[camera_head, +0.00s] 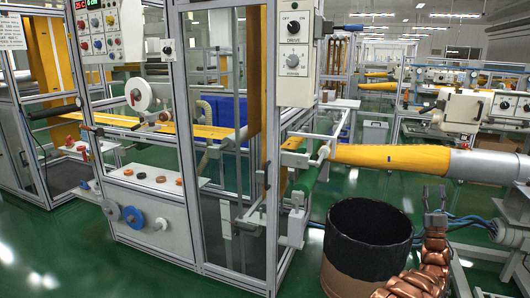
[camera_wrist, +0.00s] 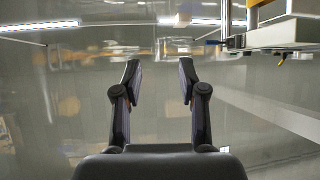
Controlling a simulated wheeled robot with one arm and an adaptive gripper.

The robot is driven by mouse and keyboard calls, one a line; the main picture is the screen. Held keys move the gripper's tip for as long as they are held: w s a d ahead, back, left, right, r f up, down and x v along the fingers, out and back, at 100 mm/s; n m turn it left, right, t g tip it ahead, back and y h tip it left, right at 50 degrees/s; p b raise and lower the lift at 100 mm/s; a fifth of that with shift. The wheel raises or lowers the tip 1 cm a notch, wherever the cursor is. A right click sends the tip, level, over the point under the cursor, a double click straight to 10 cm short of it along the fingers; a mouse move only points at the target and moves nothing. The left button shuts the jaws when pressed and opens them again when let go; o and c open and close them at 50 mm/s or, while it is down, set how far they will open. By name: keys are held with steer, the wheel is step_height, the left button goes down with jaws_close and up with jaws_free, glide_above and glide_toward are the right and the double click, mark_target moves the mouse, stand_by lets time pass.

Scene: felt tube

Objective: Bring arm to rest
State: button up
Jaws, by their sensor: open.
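My gripper (camera_head: 434,190) is at the right in the head view, on the end of my copper-coloured arm, with its fingers pointing up. It stands in front of the grey pipe and to the right of the dark bin. In the wrist view my gripper (camera_wrist: 159,72) shows two dark fingers spread wide apart. Nothing is between them. A yellow felt tube (camera_head: 385,157) runs from the machine to the grey pipe (camera_head: 487,164), behind and above my gripper.
A large round bin (camera_head: 369,230) with a black upper part stands just left of my arm. The framed machine (camera_head: 172,226) with glass doors fills the left and middle. Blue hoses (camera_head: 466,218) lie right of my gripper. Green floor (camera_head: 80,255) is open at the front left.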

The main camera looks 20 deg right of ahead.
steer(key=w+a+r+m+g+h, duration=0.1)
steer(key=w+r+m+g+h, duration=0.2)
steer(key=w+m+g, duration=0.8)
steer(key=w+a+n+t+y, duration=0.25)
steer(key=w+a+y, duration=0.35)
steer(key=w+a, duration=0.6)
steer(key=w+a+f+n+g+y, duration=0.1)
steer(key=a+f+n+g+y, duration=0.3)
steer(key=a, duration=1.1)
steer(key=w+a+r+n+g+y, duration=0.15)
steer(key=a+y, duration=0.35)
steer(key=a, duration=1)
steer(key=s+a+f+n+g+y, duration=0.2)
steer(key=s+a+f+g, duration=0.1)
steer(key=s+a, duration=0.8)
steer(key=s+a+f+n+g+y, duration=0.2)
steer(key=s+a+g, duration=0.1)
steer(key=s+a, duration=0.85)
steer(key=s+a+f+n+g, duration=0.15)
steer(key=s+g, duration=0.25)
steer(key=s, duration=1.2)
steer(key=s+a+f+n+g, duration=0.1)
steer(key=s+a+g, duration=0.2)
steer(key=s, duration=1.3)
steer(key=s+p+v, duration=0.2)
steer(key=p+v, duration=1)
steer(key=shift+r+t, duration=0.3)
steer(key=shift+r, duration=0.25)
